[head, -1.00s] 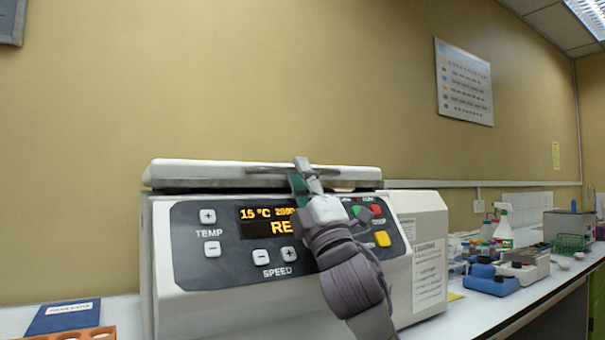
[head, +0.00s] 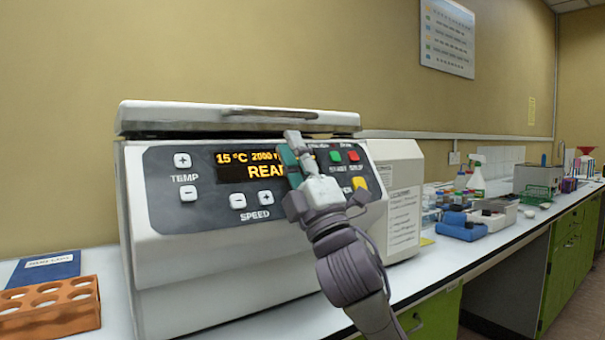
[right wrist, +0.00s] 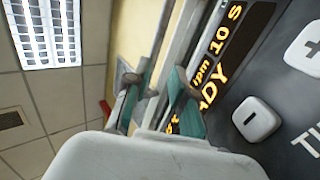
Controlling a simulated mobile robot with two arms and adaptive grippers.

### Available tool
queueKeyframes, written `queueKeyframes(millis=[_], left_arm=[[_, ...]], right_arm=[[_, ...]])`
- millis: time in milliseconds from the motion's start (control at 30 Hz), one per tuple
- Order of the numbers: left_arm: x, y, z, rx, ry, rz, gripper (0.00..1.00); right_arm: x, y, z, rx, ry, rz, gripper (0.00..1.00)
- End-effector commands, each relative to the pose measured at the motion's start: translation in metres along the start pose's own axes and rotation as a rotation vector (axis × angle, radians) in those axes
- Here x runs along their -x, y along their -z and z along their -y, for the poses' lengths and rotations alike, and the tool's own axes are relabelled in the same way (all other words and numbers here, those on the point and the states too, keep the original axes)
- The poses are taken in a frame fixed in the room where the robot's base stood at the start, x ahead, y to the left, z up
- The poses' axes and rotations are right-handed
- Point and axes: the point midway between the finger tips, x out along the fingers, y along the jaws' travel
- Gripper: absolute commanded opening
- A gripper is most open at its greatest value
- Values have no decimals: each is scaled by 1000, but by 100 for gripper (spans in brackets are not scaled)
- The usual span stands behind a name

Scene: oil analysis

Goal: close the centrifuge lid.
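The white centrifuge (head: 225,285) stands on the bench. Its lid (head: 240,117) lies low and almost level over the body, with a dark band under its front edge. Whether it is fully seated is unclear. The display (head: 240,166) reads 15 °C, 2000 rpm and part of READY. My right gripper (head: 294,147) is in front of the panel, its tips just below the lid's front edge. In the right wrist view its two teal-padded fingers (right wrist: 158,92) stand slightly apart, with nothing visibly held. My left gripper is out of view.
An orange tube rack (head: 50,310) and a blue booklet (head: 45,268) lie at the left. Several bottles, a blue tray item (head: 462,226) and a green rack (head: 537,198) stand along the bench at right. The wall is close behind the centrifuge.

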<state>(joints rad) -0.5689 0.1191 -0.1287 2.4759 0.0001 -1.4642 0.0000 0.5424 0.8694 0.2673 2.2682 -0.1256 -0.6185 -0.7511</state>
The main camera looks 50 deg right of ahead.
Motion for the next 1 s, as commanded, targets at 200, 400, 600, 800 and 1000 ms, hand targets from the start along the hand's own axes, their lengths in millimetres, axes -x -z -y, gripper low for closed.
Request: queueKeyframes(millis=[200, 400, 600, 800, 1000], left_arm=[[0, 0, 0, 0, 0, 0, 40], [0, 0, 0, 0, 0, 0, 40], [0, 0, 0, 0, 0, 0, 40], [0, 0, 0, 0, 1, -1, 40], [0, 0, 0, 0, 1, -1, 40]], right_arm=[[36, 0, 1, -2, 3, 0, 24], [50, 1, 0, -1, 0, -1, 24], [52, 0, -1, 0, -1, 0, 24], [51, 0, -1, 0, -1, -1, 24], [51, 0, -1, 0, -1, -1, 24]])
